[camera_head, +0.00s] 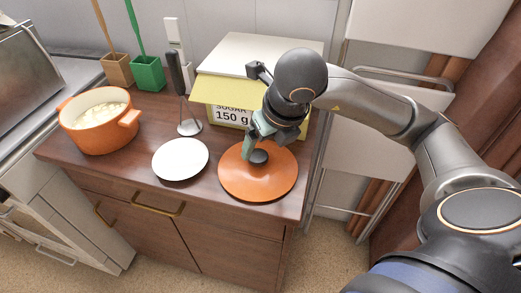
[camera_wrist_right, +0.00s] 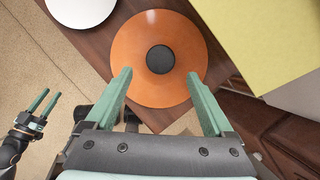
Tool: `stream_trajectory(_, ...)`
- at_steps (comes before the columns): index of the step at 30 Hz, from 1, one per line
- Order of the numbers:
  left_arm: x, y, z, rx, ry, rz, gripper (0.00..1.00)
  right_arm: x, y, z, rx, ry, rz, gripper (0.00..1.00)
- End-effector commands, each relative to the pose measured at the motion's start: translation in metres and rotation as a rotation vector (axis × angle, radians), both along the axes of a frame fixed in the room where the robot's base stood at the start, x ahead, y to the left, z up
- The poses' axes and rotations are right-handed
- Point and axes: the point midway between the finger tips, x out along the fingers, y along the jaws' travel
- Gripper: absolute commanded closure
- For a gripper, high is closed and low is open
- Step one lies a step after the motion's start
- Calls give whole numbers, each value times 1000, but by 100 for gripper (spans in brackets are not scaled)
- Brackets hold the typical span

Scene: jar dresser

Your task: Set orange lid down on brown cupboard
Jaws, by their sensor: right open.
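The orange lid (camera_head: 262,186) with its dark round knob lies flat at the right end of the brown cupboard's (camera_head: 228,205) top, close to its front edge. In the right wrist view, the lid (camera_wrist_right: 160,25) appears whole, with its knob (camera_wrist_right: 160,59) centred just beyond my fingertips. My right gripper (camera_head: 258,148) is over the lid by the knob. Its teal fingers (camera_wrist_right: 159,76) are spread apart and hold nothing. My left gripper (camera_wrist_right: 38,112) shows at the lower left of the right wrist view, with its fingers apart and empty, away from the cupboard.
A white plate (camera_head: 180,159) lies left of the lid. A yellow and white sugar box (camera_head: 225,90) stands behind it. An orange pot (camera_head: 92,130), a utensil on a stand (camera_head: 188,126), and brown (camera_head: 117,70) and green (camera_head: 148,74) holders stand farther left and back.

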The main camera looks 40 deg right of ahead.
Motion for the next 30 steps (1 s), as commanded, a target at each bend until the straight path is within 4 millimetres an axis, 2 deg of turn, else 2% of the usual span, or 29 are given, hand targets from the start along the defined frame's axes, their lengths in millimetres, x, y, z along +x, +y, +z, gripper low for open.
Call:
stream_trajectory(1,0,2,2,3,1,3,50,-4,0,13,0,-6,1,13)
stream_trajectory(3,-1,4,3,5,1,6,50,-9,1,25,0,-6,1,13)
stream_trajectory(9,-3,8,3,12,5,13,50,-19,1,47,0,-1,0,13)
stream_trajectory(30,-6,7,1,8,11,13,50,-22,2,51,-1,1,0,13)
